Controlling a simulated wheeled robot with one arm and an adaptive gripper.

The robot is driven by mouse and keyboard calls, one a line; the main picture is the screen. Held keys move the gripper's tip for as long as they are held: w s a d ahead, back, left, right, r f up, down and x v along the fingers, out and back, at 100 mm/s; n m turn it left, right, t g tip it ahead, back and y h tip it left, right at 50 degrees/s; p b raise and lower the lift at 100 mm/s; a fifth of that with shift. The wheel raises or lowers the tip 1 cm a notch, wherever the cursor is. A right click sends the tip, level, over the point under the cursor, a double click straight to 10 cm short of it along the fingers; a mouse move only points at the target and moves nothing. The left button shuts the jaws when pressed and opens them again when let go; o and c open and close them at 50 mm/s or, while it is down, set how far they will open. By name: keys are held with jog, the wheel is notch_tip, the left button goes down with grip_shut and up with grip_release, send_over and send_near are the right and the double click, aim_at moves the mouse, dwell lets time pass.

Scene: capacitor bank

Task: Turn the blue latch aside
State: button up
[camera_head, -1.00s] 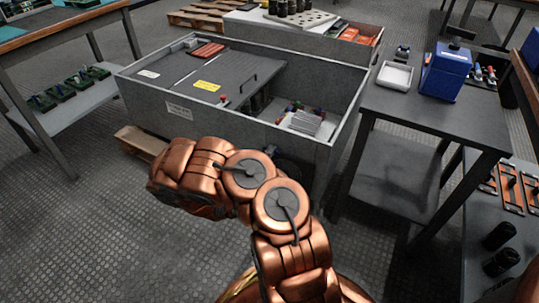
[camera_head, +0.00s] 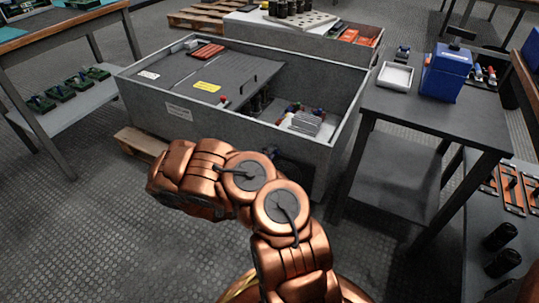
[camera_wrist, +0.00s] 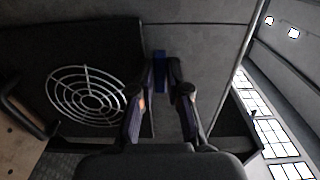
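The blue latch (camera_wrist: 160,68) is a small upright blue piece against a grey metal wall, in the upper middle of the wrist view. My gripper (camera_wrist: 161,72) is open, with one dark finger on each side of the latch. The fingertips look close to it, but I cannot tell whether they touch it. In the head view my copper arm covers the near side of the grey cabinet (camera_head: 230,128), and both my gripper and the latch are hidden there.
A dark panel with a round wire fan grille (camera_wrist: 87,96) is left of the fingers. A dark handle-like bar (camera_wrist: 22,118) is at the far left. A grey table (camera_head: 425,110) with a blue box (camera_head: 446,72) stands right of the cabinet.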

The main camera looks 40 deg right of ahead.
jog(key=o, duration=0.4)
jog(key=shift+c, duration=0.2)
jog(key=v, duration=1.2)
dwell(0.7)
